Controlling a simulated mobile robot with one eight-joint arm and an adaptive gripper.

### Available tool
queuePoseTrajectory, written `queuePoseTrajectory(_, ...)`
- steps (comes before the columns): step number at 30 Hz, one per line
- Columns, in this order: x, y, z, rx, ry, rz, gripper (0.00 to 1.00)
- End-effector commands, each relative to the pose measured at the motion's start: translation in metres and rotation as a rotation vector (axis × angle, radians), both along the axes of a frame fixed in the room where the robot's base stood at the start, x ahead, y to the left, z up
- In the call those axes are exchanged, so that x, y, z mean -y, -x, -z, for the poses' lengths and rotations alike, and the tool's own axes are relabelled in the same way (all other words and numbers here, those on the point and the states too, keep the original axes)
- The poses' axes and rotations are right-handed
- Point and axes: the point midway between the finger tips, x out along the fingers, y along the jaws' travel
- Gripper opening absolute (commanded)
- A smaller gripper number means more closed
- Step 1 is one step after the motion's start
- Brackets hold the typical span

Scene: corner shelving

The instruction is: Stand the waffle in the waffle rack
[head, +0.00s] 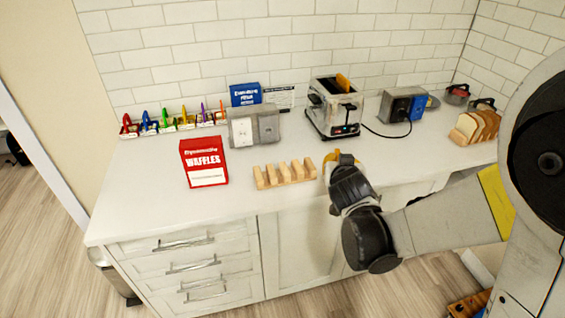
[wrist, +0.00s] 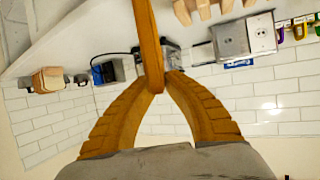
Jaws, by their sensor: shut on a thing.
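The waffle is a golden-brown slab seen edge-on in the wrist view (wrist: 148,45), pinched between the fingertips of my gripper (wrist: 157,85). In the head view my gripper (head: 338,158) is just right of the waffle rack, above the counter's front part. Orange-yellow there is partly hidden by my dark wrist, and I cannot separate waffle from fingers. The waffle rack (head: 285,174) is a low wooden piece with several upright pegs, with no waffle seen in it. Its pegs also show at the top of the wrist view (wrist: 205,8).
A toaster (head: 334,112) with a golden-brown slice (head: 343,82) in its slot stands behind. A red waffle box (head: 204,162) is left of the rack. A grey outlet box (head: 254,127) stands behind it. Sliced bread (head: 480,127) is at the right. The counter's front left is clear.

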Motion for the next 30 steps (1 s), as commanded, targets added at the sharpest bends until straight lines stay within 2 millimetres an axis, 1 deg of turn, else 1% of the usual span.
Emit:
queuePoseTrajectory(1,-0.006,-0.012,-0.003,0.001,-0.002,-0.027,0.00)
queuePoseTrajectory(5,-0.022,-0.044,-0.008,0.000,-0.005,-0.113,0.00)
queuePoseTrajectory(12,-0.048,-0.110,-0.030,0.006,-0.004,-0.271,0.00)
queuePoseTrajectory(15,-0.054,-0.131,-0.039,0.008,-0.004,-0.318,0.00)
queuePoseTrajectory(18,-0.058,-0.145,-0.046,0.012,-0.004,-0.348,0.00)
queuePoseTrajectory(20,-0.061,-0.149,-0.047,0.013,-0.003,-0.360,0.00)
queuePoseTrajectory(23,-0.075,-0.147,-0.040,0.013,-0.001,-0.371,0.00)
queuePoseTrajectory(30,-0.130,-0.125,-0.003,0.014,0.000,-0.374,0.00)
